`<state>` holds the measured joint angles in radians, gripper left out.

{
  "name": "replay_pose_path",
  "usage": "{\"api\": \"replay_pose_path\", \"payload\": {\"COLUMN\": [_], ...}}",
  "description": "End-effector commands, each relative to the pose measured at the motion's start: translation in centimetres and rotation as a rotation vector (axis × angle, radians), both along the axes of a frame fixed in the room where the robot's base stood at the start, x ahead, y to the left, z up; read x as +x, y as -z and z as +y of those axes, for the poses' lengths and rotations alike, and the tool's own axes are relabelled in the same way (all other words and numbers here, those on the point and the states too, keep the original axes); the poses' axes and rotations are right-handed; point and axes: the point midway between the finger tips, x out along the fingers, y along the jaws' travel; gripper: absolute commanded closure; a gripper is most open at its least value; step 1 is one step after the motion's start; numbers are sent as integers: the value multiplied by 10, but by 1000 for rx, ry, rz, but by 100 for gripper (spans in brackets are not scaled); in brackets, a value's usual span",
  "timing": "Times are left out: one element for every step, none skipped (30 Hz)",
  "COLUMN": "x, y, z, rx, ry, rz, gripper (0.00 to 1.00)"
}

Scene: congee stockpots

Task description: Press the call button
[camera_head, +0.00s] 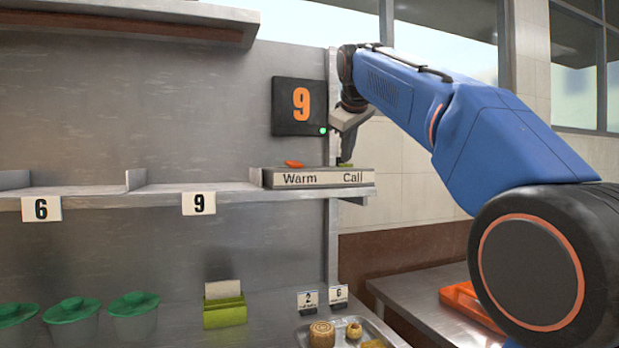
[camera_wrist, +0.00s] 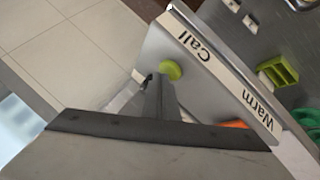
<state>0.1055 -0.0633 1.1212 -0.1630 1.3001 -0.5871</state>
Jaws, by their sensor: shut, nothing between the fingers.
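A grey control box (camera_head: 318,179) labelled "Warm" and "Call" sits at the right end of the shelf. The green call button (camera_head: 346,166) is on its top at the right, partly hidden by my gripper. In the wrist view the green button (camera_wrist: 171,70) shows just beyond the fingertips. The orange warm button (camera_head: 294,164) is to the left, and its edge shows in the wrist view (camera_wrist: 235,124). My gripper (camera_head: 344,160) is shut and empty, pointing down at the call button. In the wrist view my gripper (camera_wrist: 157,82) is very close to it; I cannot tell whether they touch.
A black display (camera_head: 300,107) with an orange 9 and a green light hangs behind the box. Shelf tags 6 (camera_head: 41,209) and 9 (camera_head: 198,204) are at left. Below are green-lidded pots (camera_head: 134,304), a green card holder (camera_head: 225,312) and a food tray (camera_head: 390,334).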

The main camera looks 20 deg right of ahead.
Motion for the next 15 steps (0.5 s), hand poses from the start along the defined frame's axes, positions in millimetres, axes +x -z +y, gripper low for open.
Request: {"api": "replay_pose_path", "payload": {"x": [0, 0, 0, 0, 0, 0, 0, 0, 0, 0, 0, 0, 0, 0, 0], "y": [-2, -3, -5, -6, -6, -7, -7, -7, -7, -7, -7, -7, -7, -8, -9], "z": [0, 0, 0, 0, 0, 0, 0, 0, 0, 0, 0, 0, 0, 0, 0], "rx": [0, 0, 0, 0, 0, 0, 0, 0, 0, 0, 0, 0, 0, 0, 0], "ry": [0, -1, 0, -1, 0, 0, 0, 0, 0, -1, -1, -1, -1, -1, -1], "rz": [0, -1, -1, -2, -1, -1, -1, -1, -1, -1, -1, -1, -1, -1, -1], "gripper": [100, 100, 100, 100, 100, 100, 100, 100, 100, 100, 100, 100, 100, 100, 100]}}
